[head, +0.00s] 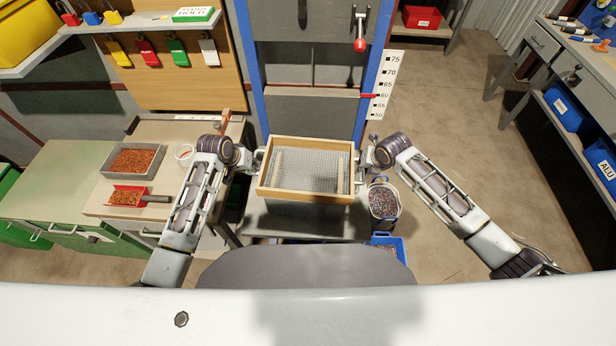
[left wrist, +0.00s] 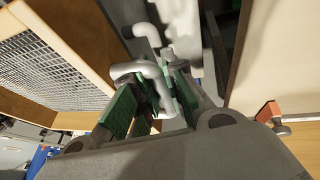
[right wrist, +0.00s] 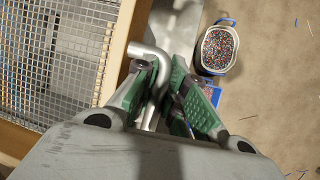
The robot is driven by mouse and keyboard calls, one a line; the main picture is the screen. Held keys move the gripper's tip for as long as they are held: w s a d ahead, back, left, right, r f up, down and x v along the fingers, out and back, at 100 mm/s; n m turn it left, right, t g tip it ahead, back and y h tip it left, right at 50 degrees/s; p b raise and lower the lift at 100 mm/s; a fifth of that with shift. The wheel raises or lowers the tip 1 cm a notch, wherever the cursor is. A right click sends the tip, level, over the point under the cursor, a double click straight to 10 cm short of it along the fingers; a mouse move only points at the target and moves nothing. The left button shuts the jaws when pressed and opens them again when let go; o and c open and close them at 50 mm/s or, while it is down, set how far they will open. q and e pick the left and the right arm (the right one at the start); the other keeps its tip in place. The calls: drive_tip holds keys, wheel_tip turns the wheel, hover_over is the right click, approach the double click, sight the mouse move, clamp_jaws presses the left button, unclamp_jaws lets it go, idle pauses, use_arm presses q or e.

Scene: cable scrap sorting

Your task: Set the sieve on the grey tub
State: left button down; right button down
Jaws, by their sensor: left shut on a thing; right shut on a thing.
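The sieve (head: 305,196) has a light wooden frame, a wire mesh and a bent grey metal handle at each side. It is roughly level in front of me. My left gripper (head: 243,160) is shut on its left handle, with green pads around the grey bar (left wrist: 143,68) in the left wrist view. My right gripper (head: 368,160) is shut on its right handle (right wrist: 142,50). A dark grey shape, perhaps the grey tub (head: 300,208), shows just under the sieve's front edge. The sieve hides most of it, and I cannot tell whether they touch.
A pale bucket of mixed granules (head: 384,201) stands right of the sieve, also in the right wrist view (right wrist: 216,50). A blue bin (head: 400,243) is below it. On the left bench are a grey tray of copper bits (head: 105,166) and a red scoop (head: 120,205).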

use_arm(q)
drive_tip(key=shift+a+f+b, duration=0.1)
drive_tip(key=shift+f+b, duration=0.45)
drive_tip(key=shift+f, duration=0.05)
use_arm(e)
drive_tip(key=shift+f, duration=0.55)
use_arm(q)
drive_tip(key=c, duration=1.5)
unclamp_jaws()
use_arm(e)
drive_tip(key=c, duration=1.5)
unclamp_jaws()
use_arm(q)
drive_tip(key=shift+r, duration=0.25)
use_arm(e)
drive_tip(key=shift+r, duration=0.25)
